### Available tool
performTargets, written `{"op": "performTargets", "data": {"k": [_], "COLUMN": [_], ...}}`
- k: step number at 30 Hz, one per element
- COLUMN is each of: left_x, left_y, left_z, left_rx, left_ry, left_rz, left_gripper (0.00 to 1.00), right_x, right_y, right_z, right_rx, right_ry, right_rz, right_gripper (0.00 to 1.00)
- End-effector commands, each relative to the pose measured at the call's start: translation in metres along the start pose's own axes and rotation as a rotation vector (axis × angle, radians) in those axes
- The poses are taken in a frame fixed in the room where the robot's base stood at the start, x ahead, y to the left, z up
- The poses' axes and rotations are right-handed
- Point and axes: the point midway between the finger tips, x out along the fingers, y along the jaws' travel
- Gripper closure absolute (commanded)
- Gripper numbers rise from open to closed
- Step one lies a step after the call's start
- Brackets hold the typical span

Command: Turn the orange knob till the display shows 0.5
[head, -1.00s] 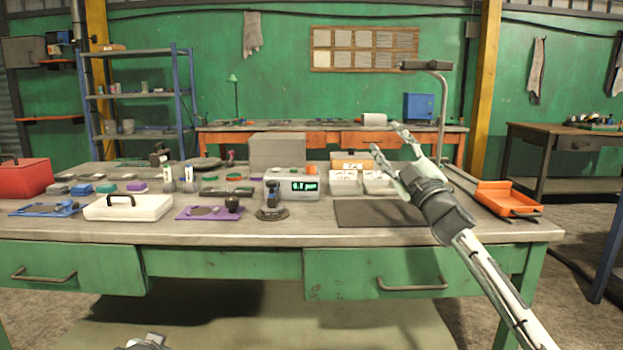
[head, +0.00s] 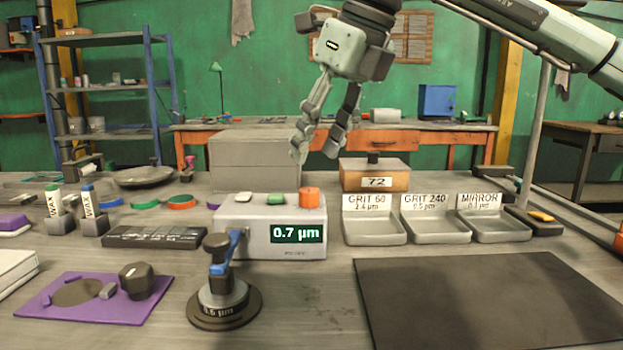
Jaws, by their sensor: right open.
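The orange knob (head: 309,198) stands on the right end of the top of a light grey box (head: 258,236). My left gripper is not in view.
A black-based stand (head: 225,304) marked 0.5 µm is in front of the box. Labelled grit trays (head: 375,232) and a wooden box (head: 375,174) marked 72 are to the right. A dark mat (head: 490,300) lies clear at front right. A purple plate (head: 95,298) is front left.

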Motion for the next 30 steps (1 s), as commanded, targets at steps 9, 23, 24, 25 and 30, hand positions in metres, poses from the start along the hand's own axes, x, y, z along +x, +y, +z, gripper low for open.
{"op": "performTargets", "data": {"k": [9,23,24,25,30], "left_x": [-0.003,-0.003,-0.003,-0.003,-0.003], "left_y": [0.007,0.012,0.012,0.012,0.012], "left_z": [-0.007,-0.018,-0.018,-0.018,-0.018], "left_rx": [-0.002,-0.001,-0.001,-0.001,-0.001], "left_ry": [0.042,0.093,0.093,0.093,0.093], "left_rz": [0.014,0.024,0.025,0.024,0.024], "left_gripper": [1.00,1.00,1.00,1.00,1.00], "right_x": [0.028,0.073,0.074,0.074,0.074], "right_y": [-0.009,-0.011,-0.011,-0.011,-0.011], "right_z": [-0.009,-0.009,-0.009,-0.009,-0.009], "right_rx": [0.003,0.004,0.004,0.004,0.003], "right_ry": [0.030,0.025,0.025,0.025,0.025], "right_rz": [-0.048,-0.047,-0.046,-0.046,-0.046], "right_gripper": [0.53,0.53,0.53,0.53,0.58]}}
